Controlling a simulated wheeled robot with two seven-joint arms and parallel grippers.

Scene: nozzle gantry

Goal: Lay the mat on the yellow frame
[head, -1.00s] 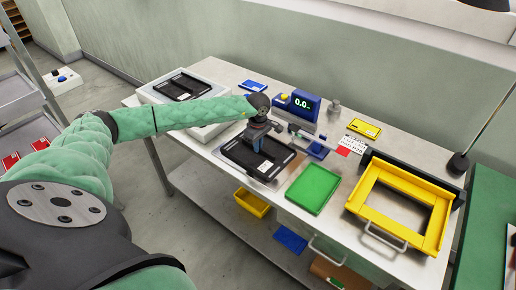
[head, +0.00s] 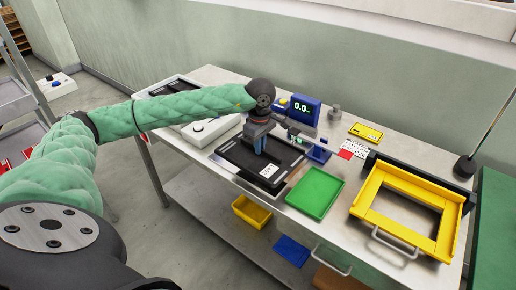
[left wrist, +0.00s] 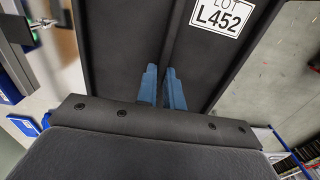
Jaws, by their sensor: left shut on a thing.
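The mat (head: 235,157) is a dark, nearly black panel with a white label reading "LOT L452". In the head view it is at the table's front edge, left of a green tray. It fills much of the left wrist view (left wrist: 125,50), with a ridge along its middle. My left gripper (head: 259,149) points down over it. Its blue fingers (left wrist: 163,95) are shut on the ridge. Whether the mat touches what lies under it is hard to tell. The yellow frame (head: 367,204) lies at the table's right end, open in the middle. My right gripper is not in view.
The green tray (head: 314,193) lies between the mat and the yellow frame. Behind are a blue display (head: 305,109), a small metal weight-like object (head: 334,114), a yellow item (head: 366,132) and a red card (head: 345,155). A white unit (head: 212,130) stands left. A thin pole (head: 490,115) rises at right.

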